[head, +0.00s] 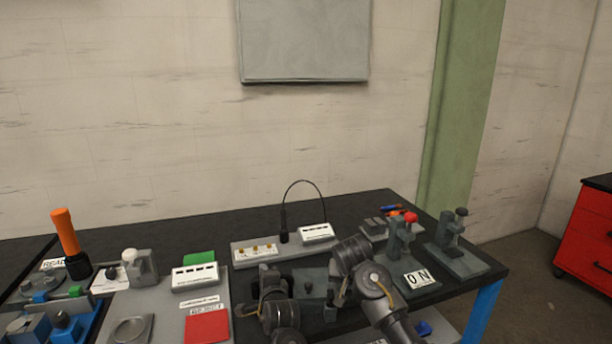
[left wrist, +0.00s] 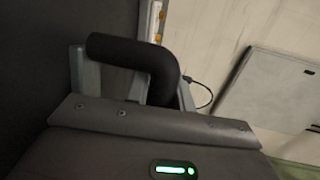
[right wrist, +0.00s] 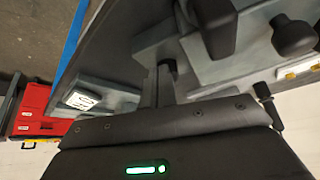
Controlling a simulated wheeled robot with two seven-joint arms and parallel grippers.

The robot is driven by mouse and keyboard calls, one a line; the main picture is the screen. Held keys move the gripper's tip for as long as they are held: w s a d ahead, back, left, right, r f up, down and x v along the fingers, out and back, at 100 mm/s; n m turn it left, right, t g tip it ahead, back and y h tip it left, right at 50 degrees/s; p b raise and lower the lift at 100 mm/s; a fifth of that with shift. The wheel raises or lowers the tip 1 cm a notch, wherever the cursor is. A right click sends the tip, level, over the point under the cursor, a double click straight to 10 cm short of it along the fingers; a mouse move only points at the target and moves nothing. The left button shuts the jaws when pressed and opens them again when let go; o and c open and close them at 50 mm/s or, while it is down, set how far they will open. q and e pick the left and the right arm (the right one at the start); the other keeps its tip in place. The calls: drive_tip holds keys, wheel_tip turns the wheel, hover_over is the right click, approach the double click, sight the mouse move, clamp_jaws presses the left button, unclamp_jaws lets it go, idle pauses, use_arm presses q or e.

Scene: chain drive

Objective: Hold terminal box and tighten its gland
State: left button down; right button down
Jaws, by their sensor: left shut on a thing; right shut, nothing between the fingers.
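A small grey box with a dark spot on its face, apparently the terminal box (head: 310,284), sits low in the head view between my two grippers. My left gripper (head: 268,280) is at its left. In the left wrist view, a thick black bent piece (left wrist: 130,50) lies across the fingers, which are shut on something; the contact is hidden. My right gripper (head: 335,292) is at the box's right, shut and empty. In the right wrist view its fingers (right wrist: 162,75) are together beside grey blocks and a black stub (right wrist: 215,25). I cannot tell which part is the gland.
Behind stands a grey strip (head: 240,257) with a looped black cable (head: 303,183). Fixtures with an ON sign (head: 417,279) and a red knob (head: 410,217) stand at right. A red plate (head: 207,326) and an orange-handled tool (head: 66,232) are at left.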

drive_tip(key=shift+w+a, duration=0.1)
drive_tip(key=shift+a, duration=0.2)
idle(0.4)
drive_tip(key=shift+w+a, duration=0.15)
drive_tip(key=shift+a, duration=0.3)
drive_tip(key=shift+a, duration=0.1)
idle(0.3)
drive_tip(key=shift+s+a, duration=0.1)
drive_tip(key=shift+s, duration=0.25)
wheel_tip(320, 180, up, 6)
idle(0.5)
